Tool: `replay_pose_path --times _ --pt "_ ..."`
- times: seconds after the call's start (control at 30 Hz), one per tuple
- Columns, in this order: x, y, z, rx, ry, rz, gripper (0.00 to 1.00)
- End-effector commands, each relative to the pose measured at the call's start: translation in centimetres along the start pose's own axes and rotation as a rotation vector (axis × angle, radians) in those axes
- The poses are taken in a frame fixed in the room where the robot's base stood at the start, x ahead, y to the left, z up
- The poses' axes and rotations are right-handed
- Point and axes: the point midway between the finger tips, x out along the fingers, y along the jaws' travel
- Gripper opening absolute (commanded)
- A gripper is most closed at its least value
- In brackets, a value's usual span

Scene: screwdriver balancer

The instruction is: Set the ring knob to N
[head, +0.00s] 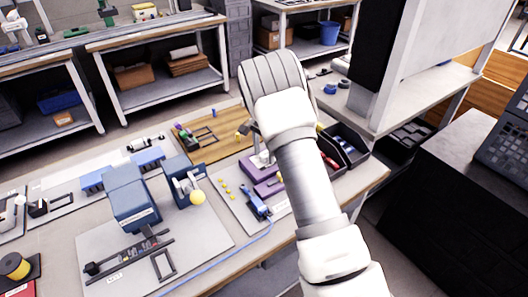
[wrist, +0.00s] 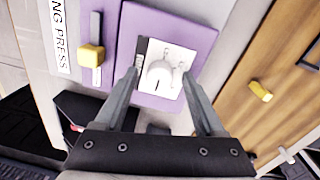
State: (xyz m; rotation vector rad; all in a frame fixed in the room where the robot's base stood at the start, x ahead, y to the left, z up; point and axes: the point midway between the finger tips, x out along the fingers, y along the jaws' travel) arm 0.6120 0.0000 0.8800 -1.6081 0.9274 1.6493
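The ring knob (wrist: 159,77) is a pale round knob on a white square plate, set in a purple panel (wrist: 140,20) in the wrist view. Small marks show on the plate, too blurred to read, and I cannot tell the knob's setting. My gripper (wrist: 160,73) is open, with one grey finger on each side of the plate and the knob between them. A gap shows on both sides; I cannot tell how far the fingertips are above the panel. In the head view my arm hides the knob, and part of the purple unit (head: 268,187) shows beside it.
A yellow-handled slider (wrist: 91,56) sits on a purple strip left of the knob, beside a label ending "NG PRESS" (wrist: 60,35). A wooden board (wrist: 262,70) lies to the right. In the head view, a blue tool (head: 256,203) and black bins (head: 345,145) flank the unit.

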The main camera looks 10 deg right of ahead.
Motion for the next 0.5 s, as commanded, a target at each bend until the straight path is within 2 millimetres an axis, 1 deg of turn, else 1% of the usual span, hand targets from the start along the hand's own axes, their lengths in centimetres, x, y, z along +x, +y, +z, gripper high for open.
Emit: replay_pose_path --times 0.17,0.27,0.37,0.47,0.5 --pt "0.0 0.0 0.0 -0.001 -0.001 0.001 0.71" --pt "-0.4 0.0 0.0 -0.001 0.0 0.0 0.71" --pt "-1.6 -0.1 0.0 -0.001 0.001 -0.003 0.71" --pt "-3.5 -0.1 0.0 -0.001 0.001 -0.004 0.71" --pt "-4.5 -0.1 0.0 -0.001 0.002 -0.004 0.71"
